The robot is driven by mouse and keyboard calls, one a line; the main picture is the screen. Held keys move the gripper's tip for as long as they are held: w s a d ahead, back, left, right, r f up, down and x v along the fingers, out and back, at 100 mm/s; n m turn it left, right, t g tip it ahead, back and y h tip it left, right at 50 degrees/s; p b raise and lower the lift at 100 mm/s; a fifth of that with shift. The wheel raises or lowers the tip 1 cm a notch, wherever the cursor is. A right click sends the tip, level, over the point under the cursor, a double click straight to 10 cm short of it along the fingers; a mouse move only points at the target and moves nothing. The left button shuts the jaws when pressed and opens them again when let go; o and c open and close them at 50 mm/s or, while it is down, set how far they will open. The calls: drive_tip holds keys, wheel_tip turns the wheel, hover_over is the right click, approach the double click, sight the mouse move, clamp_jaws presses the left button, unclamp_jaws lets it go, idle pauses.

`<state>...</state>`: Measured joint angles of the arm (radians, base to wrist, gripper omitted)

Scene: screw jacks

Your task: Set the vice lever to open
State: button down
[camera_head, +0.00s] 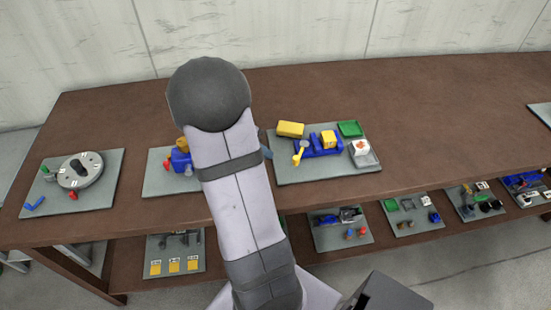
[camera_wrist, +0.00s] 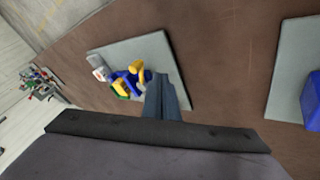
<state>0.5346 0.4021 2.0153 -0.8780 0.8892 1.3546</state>
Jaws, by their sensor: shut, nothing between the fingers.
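The vice (camera_head: 318,146) is a blue body on a grey board right of my arm, with a yellow block (camera_head: 329,138) on it. Its yellow lever (camera_head: 299,156) with a round knob is at the left end. In the wrist view the blue vice (camera_wrist: 124,77) and yellow lever (camera_wrist: 138,69) are just left of and beyond my gripper (camera_wrist: 160,79). The fingers are together and hold nothing. Whether they touch the lever cannot be told. In the head view my gripper is mostly hidden behind my arm.
A loose yellow block (camera_head: 290,129), a green tray (camera_head: 350,128) and a white box with a red mark (camera_head: 361,148) share the board. Another board with a blue device (camera_head: 181,161) is partly behind my arm. A round dial (camera_head: 80,169) stands far left. The table's right side is largely clear.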

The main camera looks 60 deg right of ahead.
drive_tip(key=b+v, duration=0.1)
drive_tip(key=v, duration=0.5)
drive_tip(key=shift+a+r, duration=0.2)
drive_tip(key=shift+a, duration=0.05)
drive_tip(key=shift+s, duration=0.1)
drive_tip(key=s+a+f+n+t+y, duration=0.2)
drive_tip(key=a+f+n+y, duration=0.3)
drive_tip(key=a+f+n, duration=0.55)
drive_tip(key=s+a+r+n+t+y, duration=0.1)
drive_tip(key=s+a+n, duration=0.1)
drive_tip(key=a, duration=0.7)
drive_tip(key=s+a+r+n+y, duration=0.1)
drive_tip(key=a+r+n, duration=0.1)
drive_tip(key=a, duration=0.8)
wheel_tip(320, 180, down, 32)
drive_tip(key=b, duration=3.1)
drive_tip(key=shift+d+b, duration=0.25)
drive_tip(key=shift+b, duration=0.1)
